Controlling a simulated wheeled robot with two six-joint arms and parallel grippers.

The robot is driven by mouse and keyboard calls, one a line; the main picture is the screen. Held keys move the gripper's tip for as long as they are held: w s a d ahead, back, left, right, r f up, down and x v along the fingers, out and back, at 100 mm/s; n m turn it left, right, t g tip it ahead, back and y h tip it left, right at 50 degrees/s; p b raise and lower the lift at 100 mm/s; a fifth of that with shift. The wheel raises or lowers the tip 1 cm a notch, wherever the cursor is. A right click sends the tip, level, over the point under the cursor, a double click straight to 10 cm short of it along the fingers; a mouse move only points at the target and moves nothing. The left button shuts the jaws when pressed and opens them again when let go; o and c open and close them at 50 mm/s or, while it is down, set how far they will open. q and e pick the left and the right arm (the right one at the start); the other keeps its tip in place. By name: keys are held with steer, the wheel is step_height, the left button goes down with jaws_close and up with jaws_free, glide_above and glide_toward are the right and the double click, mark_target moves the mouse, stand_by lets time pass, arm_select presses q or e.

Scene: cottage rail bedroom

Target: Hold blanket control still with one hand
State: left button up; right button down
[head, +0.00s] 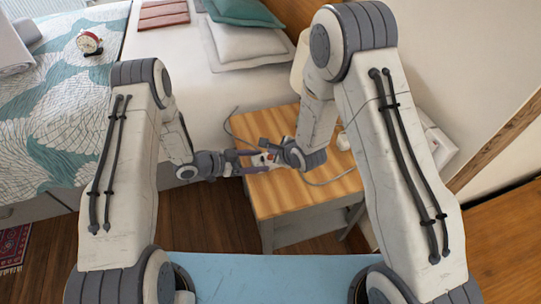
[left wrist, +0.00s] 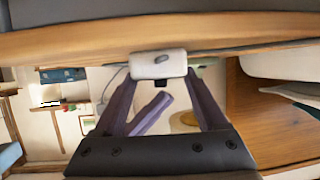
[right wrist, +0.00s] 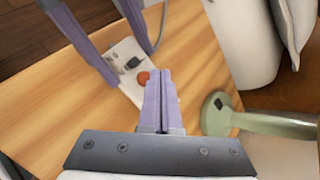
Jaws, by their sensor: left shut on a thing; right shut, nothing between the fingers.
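The blanket control (head: 261,160) is a small white box over the wooden nightstand top. In the right wrist view the control (right wrist: 127,68) shows a dark slider and an orange-red round button, with a grey cord leaving its far end. My left gripper (head: 256,161) is shut on the control; the left wrist view shows the control (left wrist: 158,65) between its fingertips. My right gripper (right wrist: 161,78) is shut and empty, its tips close to the button end. I cannot tell whether they touch it.
The nightstand (head: 312,194) has bare wood at its front, with a grey cord crossing it. A pale green stand with a round base (right wrist: 215,114) is right of my right gripper. The bed (head: 185,60) is on the left, with a red alarm clock (head: 88,43) on it.

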steer(key=shift+f, duration=0.4)
steer(key=shift+f, duration=0.45)
stand_by(0.7)
steer(key=shift+r, duration=0.9)
steer(key=shift+r, duration=0.1)
steer(key=shift+r, duration=2.4)
stand_by(0.5)
step_height(320, 180, up, 4)
steer(key=shift+f, duration=0.1)
